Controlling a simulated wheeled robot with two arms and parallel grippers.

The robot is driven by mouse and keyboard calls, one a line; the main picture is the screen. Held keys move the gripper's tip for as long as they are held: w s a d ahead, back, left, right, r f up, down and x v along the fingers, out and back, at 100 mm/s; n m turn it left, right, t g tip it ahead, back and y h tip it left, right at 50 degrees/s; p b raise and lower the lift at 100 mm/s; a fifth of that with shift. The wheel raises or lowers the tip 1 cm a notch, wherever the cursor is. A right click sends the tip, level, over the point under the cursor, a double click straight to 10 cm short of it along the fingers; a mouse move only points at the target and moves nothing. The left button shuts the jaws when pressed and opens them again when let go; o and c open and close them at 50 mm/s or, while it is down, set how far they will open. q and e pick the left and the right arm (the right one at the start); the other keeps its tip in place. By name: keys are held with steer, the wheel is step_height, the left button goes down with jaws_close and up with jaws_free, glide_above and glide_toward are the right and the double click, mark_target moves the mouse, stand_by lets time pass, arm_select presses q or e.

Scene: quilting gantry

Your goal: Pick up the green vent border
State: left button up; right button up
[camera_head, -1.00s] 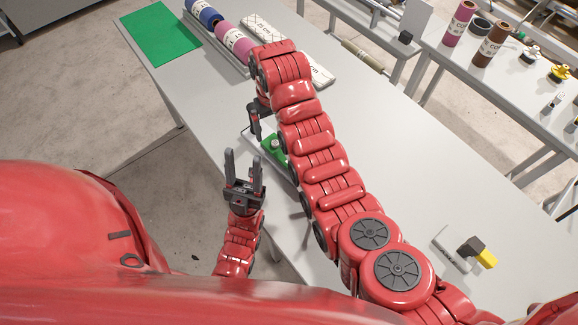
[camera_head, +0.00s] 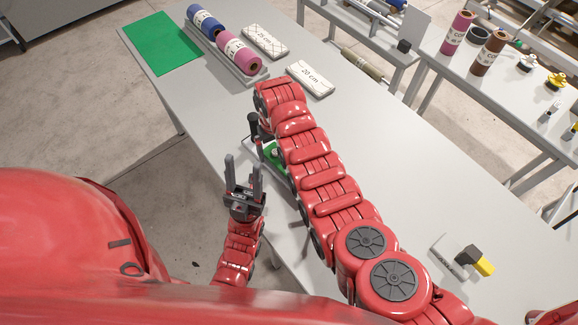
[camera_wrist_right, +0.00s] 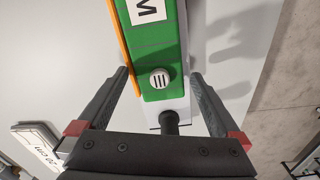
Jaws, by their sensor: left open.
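A green piece, seemingly the green vent border (camera_head: 271,154), lies on the grey table, partly hidden by my right arm. In the right wrist view the green piece (camera_wrist_right: 155,50) has an orange edge, a white label and a round white slotted cap (camera_wrist_right: 160,78). A dark knob sits at its near white end. My right gripper (camera_wrist_right: 160,75) is open, its fingers on either side of the piece with gaps to it. In the head view the right gripper (camera_head: 255,132) is mostly hidden behind its wrist. My left gripper (camera_head: 243,168) is open and empty, by the table's near edge.
A green mat (camera_head: 160,43), blue roll (camera_head: 206,22), pink roll (camera_head: 240,54), and two white labelled blocks (camera_head: 265,42) (camera_head: 310,79) lie on the table's far part. A black-and-yellow tool (camera_head: 474,260) lies to the right. A side table holds more rolls.

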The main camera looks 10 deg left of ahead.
steer(key=c, duration=1.1)
steer(key=shift+r, duration=0.15)
steer(key=shift+c, duration=0.2)
